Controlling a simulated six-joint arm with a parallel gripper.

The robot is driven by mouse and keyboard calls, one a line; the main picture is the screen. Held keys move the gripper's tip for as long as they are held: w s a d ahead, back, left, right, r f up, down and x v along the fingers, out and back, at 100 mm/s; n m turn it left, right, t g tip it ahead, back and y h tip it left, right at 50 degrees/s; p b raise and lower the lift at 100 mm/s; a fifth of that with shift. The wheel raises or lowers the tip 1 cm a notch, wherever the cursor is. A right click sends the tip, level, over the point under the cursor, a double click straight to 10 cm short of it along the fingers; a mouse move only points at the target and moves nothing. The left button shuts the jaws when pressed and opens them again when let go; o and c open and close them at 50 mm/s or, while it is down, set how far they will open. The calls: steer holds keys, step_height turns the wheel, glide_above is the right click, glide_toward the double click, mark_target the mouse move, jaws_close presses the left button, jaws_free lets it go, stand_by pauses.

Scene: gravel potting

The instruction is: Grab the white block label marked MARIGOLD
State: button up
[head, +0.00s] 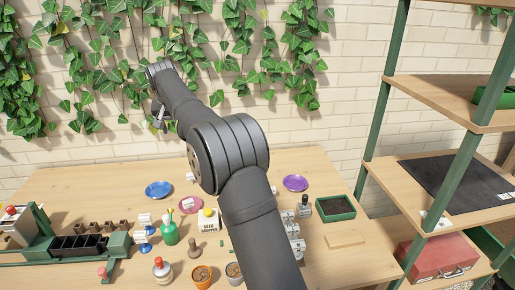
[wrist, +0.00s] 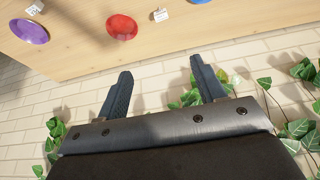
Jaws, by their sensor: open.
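Small white blocks show on the table. In the wrist view one white block (wrist: 160,15) with tiny print sits beside a red saucer, and another (wrist: 35,8) is at the upper left. The print is too small to read, so I cannot tell which is MARIGOLD. My gripper (wrist: 161,68) is open and empty, up near the ivy wall beyond the table's far edge, apart from every block; the head view shows it small (head: 159,120).
Blue (head: 158,189) and purple (head: 295,183) saucers lie at the back. A shelf rack (head: 440,130) stands right. Ivy hangs behind.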

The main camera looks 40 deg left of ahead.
steer(key=w+a+f, duration=0.2)
steer(key=f, duration=0.6)
steer(key=w+a+f+n+y, duration=0.1)
steer(key=w+a+f, duration=0.2)
steer(key=f, duration=0.6)
steer(key=w+a+f+n, duration=0.1)
steer(key=w+a+f, duration=0.1)
steer(key=f, duration=0.7)
steer(key=shift+w+a+f+y, duration=0.2)
steer(key=shift+f+y, duration=0.05)
steer(key=shift+y, duration=0.15)
steer(key=shift+w+x, duration=0.2)
steer(key=shift+x, duration=2.95)
steer(key=shift+a+r, duration=0.1)
steer(key=c, duration=1.1)
steer(key=shift+o, duration=0.2)
steer(key=shift+r, duration=0.1)
